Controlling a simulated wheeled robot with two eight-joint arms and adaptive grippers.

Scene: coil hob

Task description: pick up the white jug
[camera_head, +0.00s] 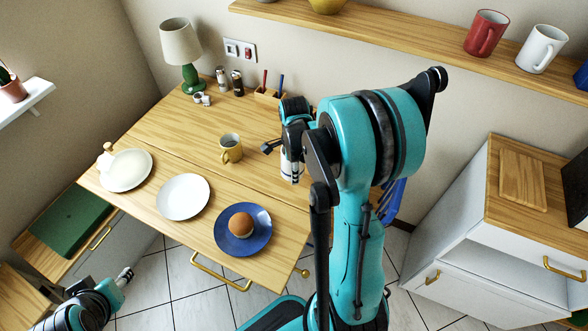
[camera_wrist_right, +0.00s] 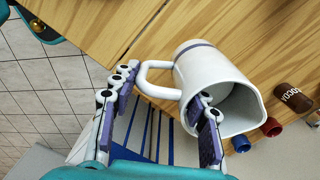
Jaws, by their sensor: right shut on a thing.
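The white jug (camera_wrist_right: 206,68) shows in the right wrist view, tilted in the picture, with a purple-grey band near its far end, a looped handle and its open mouth towards me. My right gripper (camera_wrist_right: 163,105) is shut on it: one finger reaches into the mouth and the other is outside, near the handle. In the head view my right arm hides most of the jug. Whether the jug touches the table is unclear. My left gripper (camera_head: 125,275) is low at the left, away from the table; its jaws are too small to read.

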